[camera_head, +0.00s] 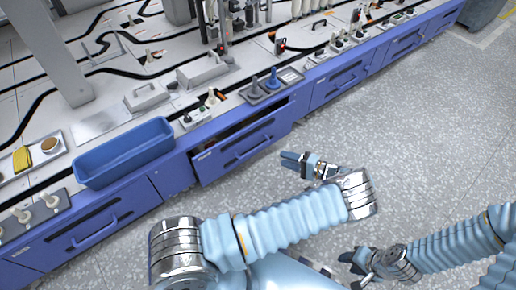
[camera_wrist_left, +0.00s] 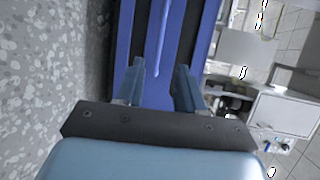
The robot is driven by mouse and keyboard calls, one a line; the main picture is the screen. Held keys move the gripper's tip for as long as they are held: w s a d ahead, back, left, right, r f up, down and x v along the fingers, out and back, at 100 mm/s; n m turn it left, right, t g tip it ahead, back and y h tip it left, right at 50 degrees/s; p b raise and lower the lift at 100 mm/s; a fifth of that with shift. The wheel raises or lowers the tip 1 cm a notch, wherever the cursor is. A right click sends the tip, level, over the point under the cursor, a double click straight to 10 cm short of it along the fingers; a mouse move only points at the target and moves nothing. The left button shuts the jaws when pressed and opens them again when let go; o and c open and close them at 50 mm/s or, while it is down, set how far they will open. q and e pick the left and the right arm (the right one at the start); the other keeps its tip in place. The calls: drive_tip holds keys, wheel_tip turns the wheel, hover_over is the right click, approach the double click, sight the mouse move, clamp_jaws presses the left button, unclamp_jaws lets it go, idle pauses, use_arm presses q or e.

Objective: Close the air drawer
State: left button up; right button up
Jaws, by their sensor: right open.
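A blue drawer (camera_head: 222,168) in the long bench stands partly pulled out, with a dark gap showing behind the top of its front. Its label is too small to read, so I cannot confirm it is the air drawer. It has a blue bar handle (camera_head: 248,152). My left gripper (camera_head: 284,160) is just right of the drawer front, apart from it and empty. In the left wrist view the left gripper's fingers (camera_wrist_left: 160,68) are spread, with a blue front and a long handle (camera_wrist_left: 163,35) beyond them. My right gripper (camera_head: 353,268) is open and empty over the floor at lower right.
Other blue fronts (camera_head: 340,84) along the bench look shut. A blue bin (camera_head: 125,152) and a grey tray with bobbin-like parts (camera_head: 272,85) are on the bench top near the drawer. The speckled floor (camera_head: 420,130) in front of the bench is clear.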

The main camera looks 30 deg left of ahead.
use_arm(q)
drive_tip(key=a+f, duration=0.2)
drive_tip(key=a, duration=1)
drive_tip(key=shift+f, duration=0.1)
clamp_jaws()
